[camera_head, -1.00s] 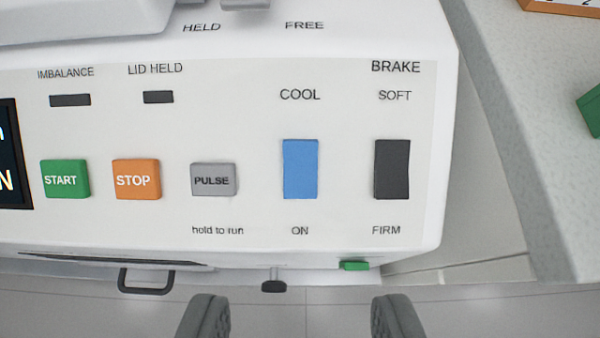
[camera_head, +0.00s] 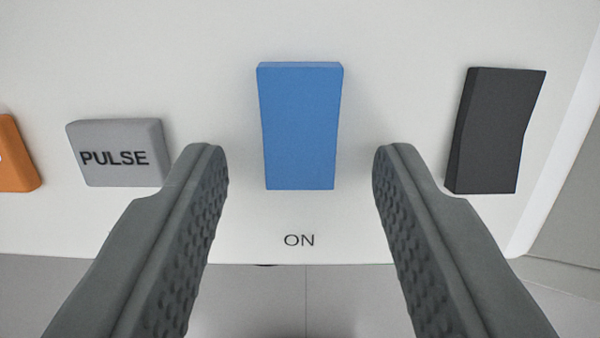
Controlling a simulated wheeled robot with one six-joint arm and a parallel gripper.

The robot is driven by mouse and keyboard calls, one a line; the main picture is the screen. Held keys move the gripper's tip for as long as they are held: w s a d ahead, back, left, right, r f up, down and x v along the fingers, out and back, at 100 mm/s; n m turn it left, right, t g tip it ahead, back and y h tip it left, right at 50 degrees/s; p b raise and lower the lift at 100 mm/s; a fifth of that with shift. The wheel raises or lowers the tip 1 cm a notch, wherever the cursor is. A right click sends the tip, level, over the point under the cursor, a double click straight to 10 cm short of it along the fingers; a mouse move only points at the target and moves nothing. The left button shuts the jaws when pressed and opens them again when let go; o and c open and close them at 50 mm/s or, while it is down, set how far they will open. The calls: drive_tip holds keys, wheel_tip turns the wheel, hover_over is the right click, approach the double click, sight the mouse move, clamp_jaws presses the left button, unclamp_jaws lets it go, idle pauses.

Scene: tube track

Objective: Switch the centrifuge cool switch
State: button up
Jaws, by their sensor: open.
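The blue cool switch (camera_head: 300,127) is a rocker on the white centrifuge panel (camera_head: 215,50), with the word ON printed below it. In this view its top edge shows as a narrow face. My gripper (camera_head: 300,168) is open, with one finger on each side of the lower part of the switch. There is a gap between each finger and the switch, and nothing is between the fingers but the view of the switch. I cannot tell how far the fingertips are from the panel.
A grey PULSE button (camera_head: 115,153) lies just left of the left finger. A black rocker switch (camera_head: 497,130) lies just right of the right finger. Part of an orange button (camera_head: 14,158) shows at the left edge. The panel's lower edge and the floor show below.

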clamp_jaws()
drive_tip(key=shift+w+r+g, duration=0.15)
drive_tip(key=shift+g, duration=0.6)
drive_tip(key=shift+w+r+g, duration=0.1)
drive_tip(key=shift+r+g, duration=0.05)
drive_tip(key=shift+g, duration=0.6)
